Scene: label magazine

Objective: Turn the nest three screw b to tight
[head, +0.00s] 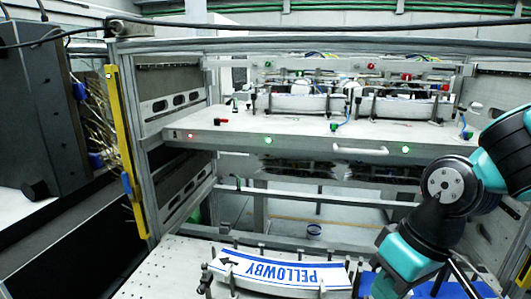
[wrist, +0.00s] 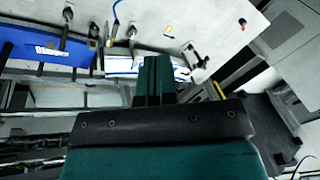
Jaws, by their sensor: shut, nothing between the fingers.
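My gripper (wrist: 154,62) shows in the wrist view as two dark green fingers closed together, with nothing between them. Small posts and clamps stand along the label nests in the wrist view: a dark post (wrist: 67,28), another post (wrist: 131,32) and a black clamp (wrist: 195,56) to the right of the fingers. I cannot tell which of them is nest three screw b. A white-and-blue label (wrist: 120,65) lies partly behind the fingers, and a blue label (wrist: 40,48) lies to the left. In the head view my gripper is hidden or out of frame.
A curved PELLOWBY label (head: 280,270) sits in a nest on the front lower plate in the head view. A blue surface (head: 440,290) shows behind my arm. An upper shelf (head: 230,140) with lit buttons and a handle (head: 360,150) overhangs behind. A yellow upright (head: 126,150) stands left.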

